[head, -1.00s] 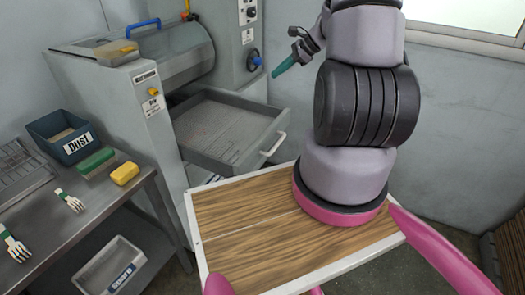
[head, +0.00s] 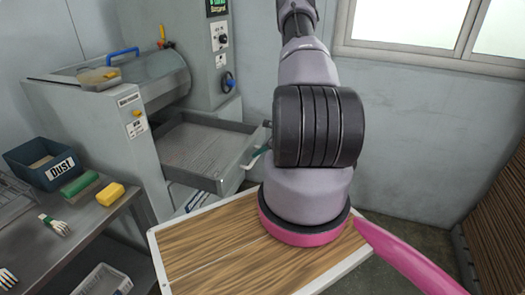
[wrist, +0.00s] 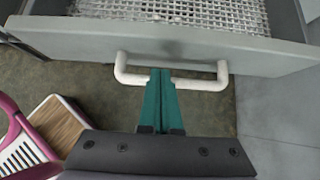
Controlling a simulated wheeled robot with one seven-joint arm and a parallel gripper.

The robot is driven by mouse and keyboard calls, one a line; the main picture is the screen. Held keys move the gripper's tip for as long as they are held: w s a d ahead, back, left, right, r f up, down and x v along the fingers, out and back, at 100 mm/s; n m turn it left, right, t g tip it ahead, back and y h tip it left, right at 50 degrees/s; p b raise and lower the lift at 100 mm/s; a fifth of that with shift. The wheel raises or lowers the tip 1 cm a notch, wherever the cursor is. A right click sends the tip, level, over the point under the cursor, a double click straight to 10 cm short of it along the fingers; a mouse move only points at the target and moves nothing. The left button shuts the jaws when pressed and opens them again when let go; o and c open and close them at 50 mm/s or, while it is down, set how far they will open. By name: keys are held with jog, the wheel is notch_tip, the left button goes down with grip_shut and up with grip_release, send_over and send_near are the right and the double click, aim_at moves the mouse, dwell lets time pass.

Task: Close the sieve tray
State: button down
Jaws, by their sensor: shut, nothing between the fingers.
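The sieve tray (head: 205,150) is a grey drawer with a wire mesh floor, pulled out from the machine in the head view. In the wrist view its grey front panel (wrist: 250,52) spans the top, with the mesh behind it. A white bar handle (wrist: 205,84) is fixed to that panel. My gripper (wrist: 161,74) has teal fingers that are shut together and empty. They overlap the middle of the handle, with the tips close to the panel; I cannot tell whether they touch. In the head view the fingers (head: 258,157) show only partly beside my arm, near the handle.
The grey machine (head: 95,130) stands at the left and back. A metal bench (head: 80,215) at the left holds a dust bin (head: 42,163), a green block (head: 80,184), a yellow block (head: 109,194) and brushes. Windows are at the upper right.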

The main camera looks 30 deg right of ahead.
aim_at(199, 152)
jog(key=shift+x, duration=2.05)
jog(key=w+a, duration=0.5)
jog(key=w, duration=0.2)
jog(key=w+a, duration=0.6)
jog(key=w, duration=0.1)
jog(key=w+a, duration=0.5)
jog(key=w, duration=0.2)
jog(key=shift+w+a, duration=0.25)
jog(key=shift+a, duration=0.15)
jog(key=shift+w+a+r, duration=0.15)
jog(key=shift+w+a, duration=0.05)
